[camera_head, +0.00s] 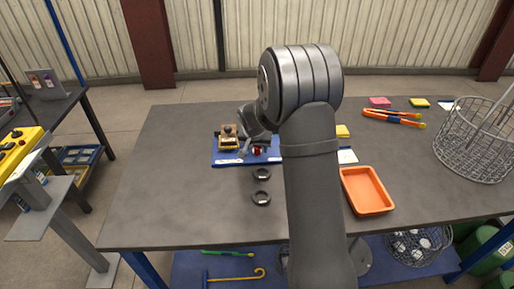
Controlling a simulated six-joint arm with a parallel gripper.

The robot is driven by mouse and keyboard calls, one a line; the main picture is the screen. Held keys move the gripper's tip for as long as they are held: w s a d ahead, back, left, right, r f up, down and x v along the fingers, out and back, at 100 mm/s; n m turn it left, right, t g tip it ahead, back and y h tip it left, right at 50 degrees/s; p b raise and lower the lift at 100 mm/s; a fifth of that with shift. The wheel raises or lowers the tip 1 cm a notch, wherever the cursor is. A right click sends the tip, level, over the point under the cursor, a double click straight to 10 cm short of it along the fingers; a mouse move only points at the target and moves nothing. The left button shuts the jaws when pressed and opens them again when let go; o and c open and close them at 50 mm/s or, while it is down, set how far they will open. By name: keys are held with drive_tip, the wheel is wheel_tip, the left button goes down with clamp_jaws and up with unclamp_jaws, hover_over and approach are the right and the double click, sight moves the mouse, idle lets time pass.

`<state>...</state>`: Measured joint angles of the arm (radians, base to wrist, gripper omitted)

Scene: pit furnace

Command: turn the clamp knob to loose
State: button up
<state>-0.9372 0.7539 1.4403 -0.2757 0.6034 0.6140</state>
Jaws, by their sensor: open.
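A blue board (228,162) lies on the grey table with a small yellow-brown fixture (228,144) on its left part. A dark round knob-like part (228,130) sits on top of the fixture. A small red part (257,151) shows on the board to its right; I cannot tell which of the two is the clamp knob. My gripper (254,145) is small and partly hidden by my own arm, low over the board, right of the fixture. It is open. I cannot tell whether it touches anything.
Two dark rings (261,186) lie in front of the board. An orange tray (367,190), orange-handled tongs (394,117) and a wire basket (474,140) are on the right. The table's left part is clear. A side bench with a yellow control box (18,150) stands left.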

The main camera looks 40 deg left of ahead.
drive_tip(key=shift+w+f, duration=0.1)
drive_tip(key=shift+f, duration=0.15)
drive_tip(key=c, duration=0.7)
drive_tip(key=shift+n, duration=0.3)
drive_tip(key=n+g+y, duration=0.1)
drive_tip(key=n, duration=0.3)
drive_tip(key=shift+w+d, duration=0.1)
drive_tip(key=shift+w, duration=0.05)
drive_tip(key=n+g, duration=0.1)
drive_tip(key=n, duration=0.1)
drive_tip(key=n+g+y, duration=0.1)
drive_tip(key=n, duration=0.2)
drive_tip(key=shift+w+n, duration=0.1)
drive_tip(key=shift+n, duration=0.2)
